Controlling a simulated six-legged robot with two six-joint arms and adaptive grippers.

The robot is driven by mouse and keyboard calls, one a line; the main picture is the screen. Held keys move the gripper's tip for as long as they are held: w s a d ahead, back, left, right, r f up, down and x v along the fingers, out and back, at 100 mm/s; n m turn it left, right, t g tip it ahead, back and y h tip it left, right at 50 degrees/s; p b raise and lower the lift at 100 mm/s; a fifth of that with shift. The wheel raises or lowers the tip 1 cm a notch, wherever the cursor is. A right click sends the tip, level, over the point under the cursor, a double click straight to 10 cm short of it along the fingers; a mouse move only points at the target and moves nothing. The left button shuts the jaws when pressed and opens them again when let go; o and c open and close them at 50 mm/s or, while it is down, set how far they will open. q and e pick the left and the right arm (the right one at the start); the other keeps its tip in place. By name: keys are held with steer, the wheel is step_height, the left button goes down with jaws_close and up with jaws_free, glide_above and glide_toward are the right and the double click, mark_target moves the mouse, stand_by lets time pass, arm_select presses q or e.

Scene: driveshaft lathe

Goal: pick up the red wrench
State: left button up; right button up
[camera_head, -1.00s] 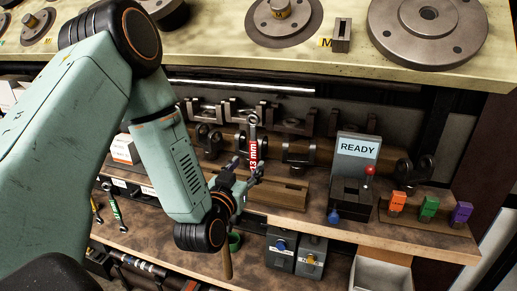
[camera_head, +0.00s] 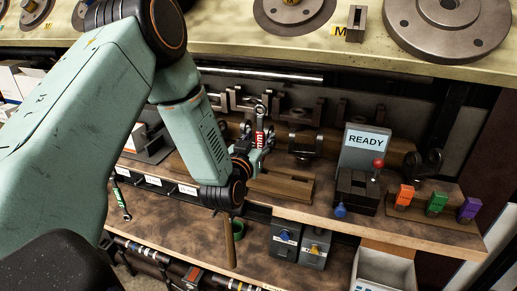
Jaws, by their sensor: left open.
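The red wrench (camera_head: 260,138) stands upright at the back of the middle shelf, with a grey ring end on top and a red labelled handle. Its lower part is hidden behind my left gripper (camera_head: 258,158). My left gripper is open, with its fingers at the lower part of the wrench; I cannot tell whether they touch it. My right gripper is not in view.
A wooden block (camera_head: 283,187) lies just right of my gripper. A READY sign (camera_head: 367,141) stands above a control box with a red-knobbed lever (camera_head: 377,165). Orange, green and purple clips (camera_head: 437,203) sit farther right.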

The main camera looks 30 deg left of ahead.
arm_select(q)
steer(key=shift+s+d+r, duration=0.2)
steer(key=shift+d+r, duration=0.05)
steer(key=shift+d, duration=0.2)
steer(key=shift+c, duration=1.4)
steer(key=shift+w+a+f, duration=0.2)
steer(key=shift+a+f, duration=0.05)
steer(key=shift+a, duration=0.1)
steer(key=c, duration=0.6)
steer(key=shift+s, duration=0.1)
steer(key=shift+c, duration=0.7)
steer(key=shift+d+r, duration=0.25)
steer(key=shift+d, duration=0.05)
jaws_close()
steer(key=shift+a+f, duration=0.1)
steer(key=shift+a, duration=0.15)
